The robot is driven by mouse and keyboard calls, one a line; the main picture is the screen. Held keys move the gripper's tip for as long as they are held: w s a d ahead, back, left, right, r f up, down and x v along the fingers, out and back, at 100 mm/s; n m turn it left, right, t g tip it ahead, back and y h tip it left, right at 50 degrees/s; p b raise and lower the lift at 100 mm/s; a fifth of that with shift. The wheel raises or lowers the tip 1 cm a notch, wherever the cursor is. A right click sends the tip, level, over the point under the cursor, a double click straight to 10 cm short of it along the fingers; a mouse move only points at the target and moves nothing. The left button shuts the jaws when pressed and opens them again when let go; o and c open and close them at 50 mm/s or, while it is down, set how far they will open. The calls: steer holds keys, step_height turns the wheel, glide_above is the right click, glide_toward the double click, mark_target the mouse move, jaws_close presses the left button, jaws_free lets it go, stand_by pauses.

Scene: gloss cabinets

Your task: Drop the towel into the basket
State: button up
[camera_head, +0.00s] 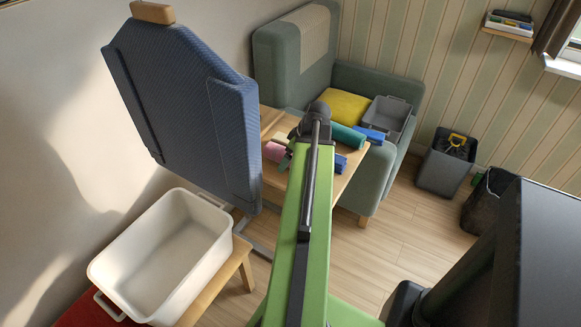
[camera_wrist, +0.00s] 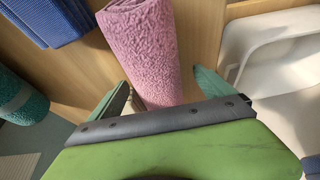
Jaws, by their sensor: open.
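A rolled pink towel (camera_wrist: 143,45) lies on a wooden table (camera_wrist: 75,75) in the wrist view. My gripper (camera_wrist: 163,82) is open, with one green finger on each side of the near end of the roll. I cannot tell whether either finger touches it. In the head view the pink towel (camera_head: 274,151) shows just left of my arm, which hides most of my gripper. A white basket (camera_head: 165,258), empty inside as far as I see, stands on a low wooden stand at the lower left. Its white wall shows at the right of the wrist view (camera_wrist: 240,40).
A teal roll (camera_head: 346,137) and blue folded cloths (camera_head: 370,135) share the table. A tall blue ironing board (camera_head: 190,100) stands between table and wall. A grey basket (camera_head: 388,116) sits on the green armchair (camera_head: 372,185).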

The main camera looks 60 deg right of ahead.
steer(key=shift+w+f, duration=0.1)
steer(key=shift+f, duration=0.25)
steer(key=c, duration=1.7)
step_height(320, 180, up, 5)
steer(key=p, duration=0.5)
steer(key=shift+f, duration=0.1)
steer(key=shift+s+d+r+p, duration=0.15)
steer(key=shift+s+r+p, duration=1.05)
steer(key=shift+s, duration=0.75)
steer(key=shift+s+d+r+p, duration=0.1)
steer(key=shift+s+r+p, duration=1.1)
steer(key=shift+s, duration=0.7)
steer(key=shift+s+d+r+p, duration=0.15)
steer(key=shift+s+r+p, duration=1.05)
steer(key=shift+s, duration=0.75)
